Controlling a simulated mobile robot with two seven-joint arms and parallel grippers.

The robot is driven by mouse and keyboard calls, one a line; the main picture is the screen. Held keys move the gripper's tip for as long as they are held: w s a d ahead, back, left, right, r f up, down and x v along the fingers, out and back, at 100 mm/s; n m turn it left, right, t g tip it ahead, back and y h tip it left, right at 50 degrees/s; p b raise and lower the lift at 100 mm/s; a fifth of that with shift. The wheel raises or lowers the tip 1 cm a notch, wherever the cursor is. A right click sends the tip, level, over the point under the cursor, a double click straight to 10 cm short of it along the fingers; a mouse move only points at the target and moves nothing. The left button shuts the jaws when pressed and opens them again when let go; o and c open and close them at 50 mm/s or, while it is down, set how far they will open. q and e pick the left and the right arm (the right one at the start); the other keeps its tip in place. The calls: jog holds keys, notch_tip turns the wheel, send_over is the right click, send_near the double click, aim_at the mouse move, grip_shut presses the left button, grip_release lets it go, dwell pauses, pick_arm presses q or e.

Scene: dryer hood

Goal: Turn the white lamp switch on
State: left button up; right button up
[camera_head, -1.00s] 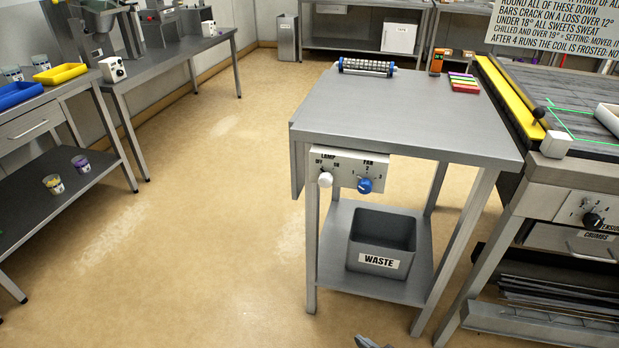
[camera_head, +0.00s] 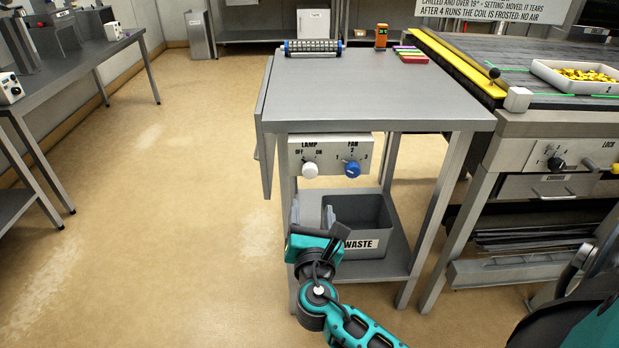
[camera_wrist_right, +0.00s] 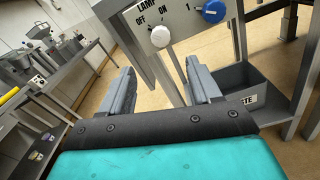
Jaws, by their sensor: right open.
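The white lamp switch (camera_head: 310,170) is a round knob on a pale panel (camera_head: 331,155) under the front edge of the steel table, below the OFF and ON labels. Its pointer is too small to read. A blue fan knob (camera_head: 352,169) sits to its right. My right gripper (camera_head: 312,212) is open and empty, below and in front of the panel, apart from the knob. In the right wrist view the white knob (camera_wrist_right: 160,36) lies ahead of and between the two spread fingers (camera_wrist_right: 162,88). My left gripper is not in view.
A grey waste bin (camera_head: 365,225) stands on the table's lower shelf, behind my right gripper. Table legs flank the panel. A conveyor-like machine (camera_head: 540,125) with a tray of yellow pieces stands at the right. The floor at left is clear.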

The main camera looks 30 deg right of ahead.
aim_at(310, 174)
jog(key=x, duration=1.1)
jog(key=shift+w+d+b, duration=0.15)
jog(key=shift+d+b, duration=0.1)
jog(key=shift+b, duration=0.05)
jog(key=shift+w+d+r, duration=0.1)
jog(key=shift+w+d, duration=0.25)
jog(key=shift+w, duration=0.15)
jog(key=shift+c, duration=0.4)
jog(key=c, duration=1)
jog(key=shift+o, duration=0.2)
